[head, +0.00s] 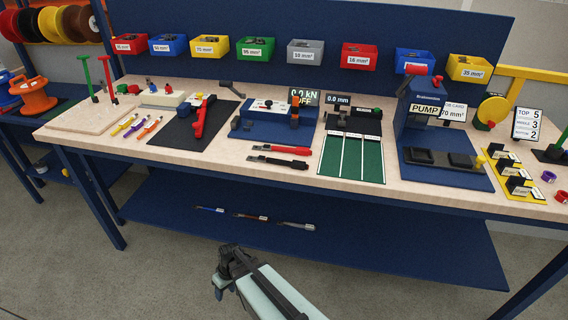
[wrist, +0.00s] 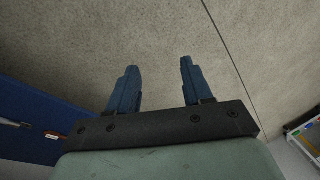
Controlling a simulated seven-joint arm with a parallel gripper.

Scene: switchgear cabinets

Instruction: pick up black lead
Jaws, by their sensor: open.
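Three short labelled leads lie in a row on the blue lower shelf in the head view: a blue one (head: 209,209), a brown-red one (head: 250,216) and a dark grey one (head: 296,225) at the right. The dark grey one looks closest to a black lead; its exact colour is hard to tell. My gripper (head: 218,290) is in front of and below the shelf edge, apart from the leads. In the wrist view my gripper (wrist: 159,66) has its two blue fingers apart with nothing between them, over bare floor.
The blue lower shelf (head: 380,245) is otherwise mostly clear. The workbench top (head: 225,163) above overhangs it and carries tools, including a red-handled and a black-handled one (head: 278,162). A bench leg (head: 95,205) stands at the left. The concrete floor in front is free.

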